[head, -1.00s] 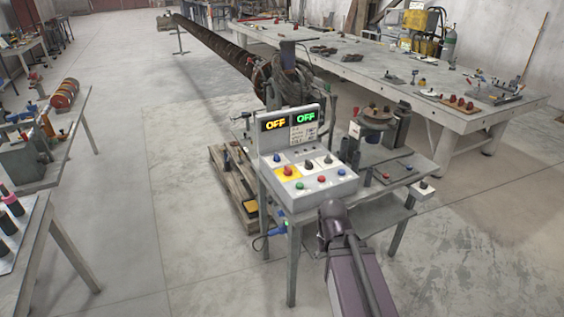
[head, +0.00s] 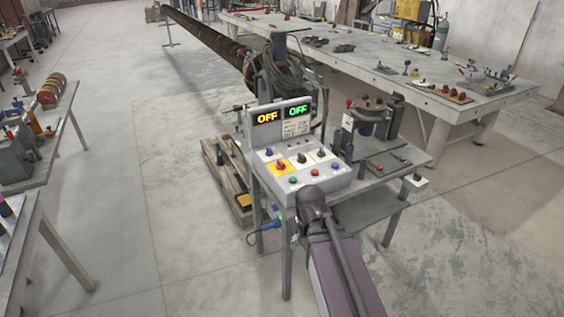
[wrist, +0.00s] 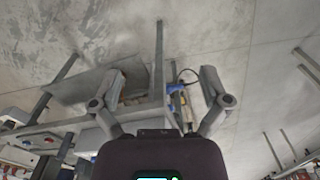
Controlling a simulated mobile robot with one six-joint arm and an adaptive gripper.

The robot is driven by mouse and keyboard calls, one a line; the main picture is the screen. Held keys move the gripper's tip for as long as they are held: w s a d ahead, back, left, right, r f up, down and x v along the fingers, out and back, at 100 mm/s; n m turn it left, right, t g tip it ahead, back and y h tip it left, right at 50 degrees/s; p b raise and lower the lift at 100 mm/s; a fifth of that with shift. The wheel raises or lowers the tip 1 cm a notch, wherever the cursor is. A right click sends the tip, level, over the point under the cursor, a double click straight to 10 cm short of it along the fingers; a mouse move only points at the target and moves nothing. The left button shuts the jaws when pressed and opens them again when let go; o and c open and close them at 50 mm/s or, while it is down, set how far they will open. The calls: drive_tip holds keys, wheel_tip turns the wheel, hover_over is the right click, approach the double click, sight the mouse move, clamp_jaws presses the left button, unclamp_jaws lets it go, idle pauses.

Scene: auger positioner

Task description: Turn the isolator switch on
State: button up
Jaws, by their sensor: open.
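A grey control box (head: 323,179) stands on a metal stand in the head view. Its two displays (head: 282,115) read OFF in yellow and green. Its sloped panel carries a red button on a yellow plate (head: 281,165), black knobs and several coloured buttons. I cannot tell which control is the isolator switch. A blue connector with a cable (head: 270,225) hangs at the stand's left side. A blue part also shows between the fingers in the wrist view (wrist: 176,89). My gripper (wrist: 162,78) is open and empty; in the head view my arm hides it, near the stand's front.
A small white box with a dark knob (head: 415,182) sits at the stand's right corner. A wooden pallet (head: 226,185) lies left of the stand. A long workbench (head: 350,65) stands behind and another table (head: 50,140) at left.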

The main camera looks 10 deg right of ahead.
drive_tip(key=w+r+n+p, duration=0.4)
drive_tip(key=w+n, duration=0.2)
drive_tip(key=w, duration=0.6)
drive_tip(key=w+r+n+p, duration=0.3)
drive_tip(key=w+n, duration=0.2)
drive_tip(key=w, duration=0.8)
wheel_tip(320, 180, up, 6)
drive_tip(key=n+p, duration=0.5)
drive_tip(key=n, duration=0.5)
hover_over(281, 162)
drive_tip(key=shift+w+f, duration=0.2)
drive_tip(key=shift+f, duration=0.2)
wheel_tip(281, 162, down, 13)
drive_tip(key=b, duration=1.3)
drive_tip(key=shift+f, duration=0.2)
drive_tip(key=c, duration=1.1)
